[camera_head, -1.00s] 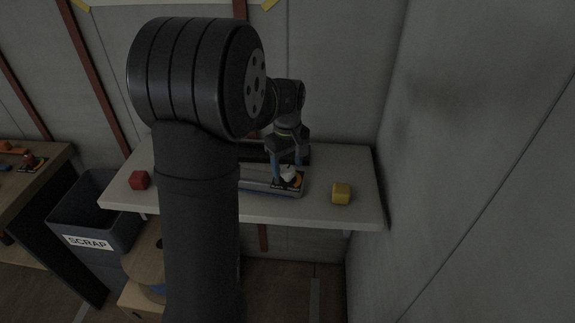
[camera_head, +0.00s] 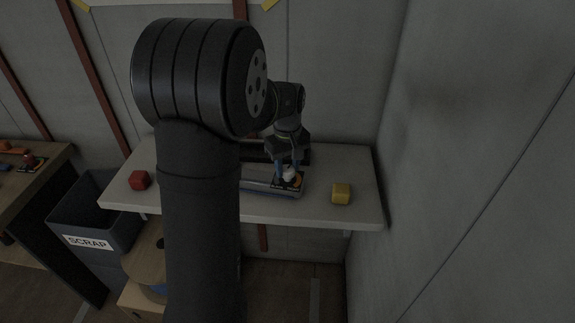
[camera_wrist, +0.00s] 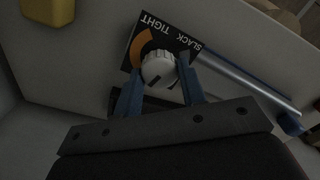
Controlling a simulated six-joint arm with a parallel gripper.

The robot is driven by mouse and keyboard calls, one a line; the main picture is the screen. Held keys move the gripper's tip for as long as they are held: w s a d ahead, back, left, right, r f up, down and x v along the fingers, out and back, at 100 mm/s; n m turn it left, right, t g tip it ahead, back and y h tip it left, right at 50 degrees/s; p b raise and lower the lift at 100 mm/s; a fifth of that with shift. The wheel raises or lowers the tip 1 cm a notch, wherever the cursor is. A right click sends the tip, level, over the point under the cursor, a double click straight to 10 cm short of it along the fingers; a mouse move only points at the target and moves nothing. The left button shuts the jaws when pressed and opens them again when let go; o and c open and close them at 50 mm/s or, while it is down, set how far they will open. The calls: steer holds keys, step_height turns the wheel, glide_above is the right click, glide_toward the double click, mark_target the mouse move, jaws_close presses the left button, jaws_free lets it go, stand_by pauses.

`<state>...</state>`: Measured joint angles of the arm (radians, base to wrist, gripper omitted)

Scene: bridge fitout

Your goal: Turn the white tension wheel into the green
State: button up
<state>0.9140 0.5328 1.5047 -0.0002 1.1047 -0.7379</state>
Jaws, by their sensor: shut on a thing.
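The white tension wheel (camera_wrist: 159,68) has a ribbed rim and sits on a dark plate (camera_wrist: 178,34) lettered TIGHT and SLACK. An orange arc (camera_wrist: 142,42) shows beside the wheel on the TIGHT side. No green shows in the wrist view; part of the plate is hidden by the wheel and fingers. My gripper (camera_wrist: 159,82) has one blue finger on each side of the wheel and is shut on it. In the head view, my gripper (camera_head: 288,173) reaches down over the small white wheel (camera_head: 289,171) at the right end of the device on the shelf.
A yellow block (camera_head: 341,194) stands right of the device and a red block (camera_head: 139,180) far left on the pale shelf (camera_head: 250,210). A metal rail (camera_wrist: 245,78) runs from the plate. A scrap bin (camera_head: 93,215) stands below left. A wall rises at right.

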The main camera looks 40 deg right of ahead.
mark_target(288, 168)
steer(key=o, duration=1)
step_height(288, 168, up, 18)
steer(key=shift+f, duration=0.25)
steer(key=shift+f, duration=0.1)
step_height(288, 168, down, 17)
steer(key=shift+f, duration=0.15)
stand_by(0.7)
